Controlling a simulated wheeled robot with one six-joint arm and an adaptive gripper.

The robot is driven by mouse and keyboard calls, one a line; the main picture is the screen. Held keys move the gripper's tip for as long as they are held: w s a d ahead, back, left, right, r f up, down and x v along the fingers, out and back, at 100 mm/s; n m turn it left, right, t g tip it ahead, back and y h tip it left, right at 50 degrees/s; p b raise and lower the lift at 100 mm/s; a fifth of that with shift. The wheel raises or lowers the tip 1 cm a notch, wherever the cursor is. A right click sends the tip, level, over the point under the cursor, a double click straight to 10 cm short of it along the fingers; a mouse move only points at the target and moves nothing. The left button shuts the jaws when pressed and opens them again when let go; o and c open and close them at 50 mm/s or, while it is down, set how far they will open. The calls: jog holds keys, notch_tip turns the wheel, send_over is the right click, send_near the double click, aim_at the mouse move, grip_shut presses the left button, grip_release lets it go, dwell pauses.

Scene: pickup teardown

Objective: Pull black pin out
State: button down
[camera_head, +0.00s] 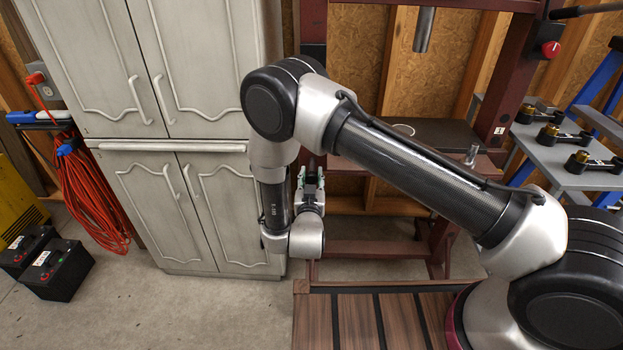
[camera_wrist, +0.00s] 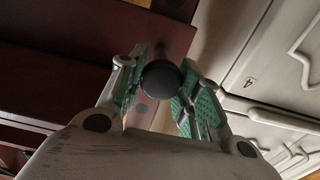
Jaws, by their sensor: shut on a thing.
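The black pin (camera_wrist: 161,80) shows its round knob head in the wrist view, between the green pads of my gripper (camera_wrist: 163,70). My gripper is shut on it, with one finger on each side. Behind the head is a dark red steel beam (camera_wrist: 80,35); whether the pin's shaft is still in it is hidden. In the head view my gripper (camera_head: 312,180) is beside the left post of the dark red press frame (camera_head: 314,30), and I cannot make out the pin there.
A grey cabinet (camera_head: 200,120) stands close on the left of my gripper. A red cord (camera_head: 90,195) hangs beside it, and black batteries (camera_head: 55,268) sit on the floor. A grey shelf (camera_head: 560,155) with metal parts is at the right. The wooden-slatted surface (camera_head: 355,320) is clear in front.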

jog(key=shift+s+a, duration=0.1)
jog(key=shift+s, duration=1.85)
jog(key=c, duration=1)
grip_release()
jog(key=shift+w, duration=0.1)
